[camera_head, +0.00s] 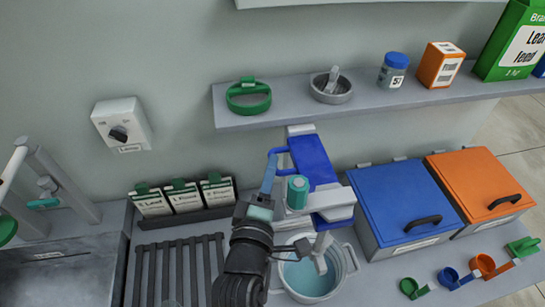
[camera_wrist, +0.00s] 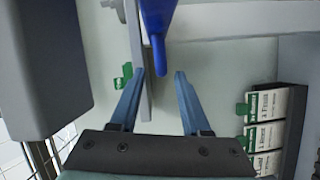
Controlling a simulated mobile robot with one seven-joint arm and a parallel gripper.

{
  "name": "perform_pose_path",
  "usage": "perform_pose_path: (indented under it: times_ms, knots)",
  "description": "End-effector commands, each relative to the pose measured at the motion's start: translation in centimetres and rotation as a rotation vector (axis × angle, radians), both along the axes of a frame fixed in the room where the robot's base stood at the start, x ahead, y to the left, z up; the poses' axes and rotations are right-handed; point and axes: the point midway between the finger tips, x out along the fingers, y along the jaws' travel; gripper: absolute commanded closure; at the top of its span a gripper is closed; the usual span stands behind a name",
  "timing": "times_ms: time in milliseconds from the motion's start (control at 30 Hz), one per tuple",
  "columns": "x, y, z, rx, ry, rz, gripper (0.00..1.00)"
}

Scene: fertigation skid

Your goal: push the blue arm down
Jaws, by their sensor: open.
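The blue arm (camera_head: 312,160) stands raised on a pale-grey stand over the pot, with a blue loop-like handle (camera_head: 278,151) on its left side. In the wrist view, a tapered blue part (camera_wrist: 157,30) comes down from the top, its rounded tip between my fingertips. My gripper (camera_head: 270,163) is at the handle in the head view; its blue fingers (camera_wrist: 159,74) are open, with a gap on both sides of the blue tip. Whether the fingers touch the handle cannot be told. The pot (camera_head: 350,262) holds bluish liquid, and a pale rod reaches into it.
A shelf (camera_head: 225,121) above carries a green ring, a metal bowl, a jar and boxes. A blue-lidded bin (camera_head: 395,200) and an orange-lidded bin (camera_head: 480,180) stand right. Seed-style packets (camera_head: 186,200) and a dark rack (camera_head: 178,265) are left. Coloured scoops (camera_head: 470,277) lie front right.

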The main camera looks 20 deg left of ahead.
Motion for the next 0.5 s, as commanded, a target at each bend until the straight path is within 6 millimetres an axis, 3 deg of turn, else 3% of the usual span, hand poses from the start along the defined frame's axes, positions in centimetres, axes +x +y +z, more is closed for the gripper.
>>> perform_pose_path:
  times_ms: [200,500]
  knots:
    - [2.5,0.4,-0.1,-0.001,-0.001,-0.001,0.53]
    - [3.1,0.6,-0.3,-0.001,0.000,-0.001,0.53]
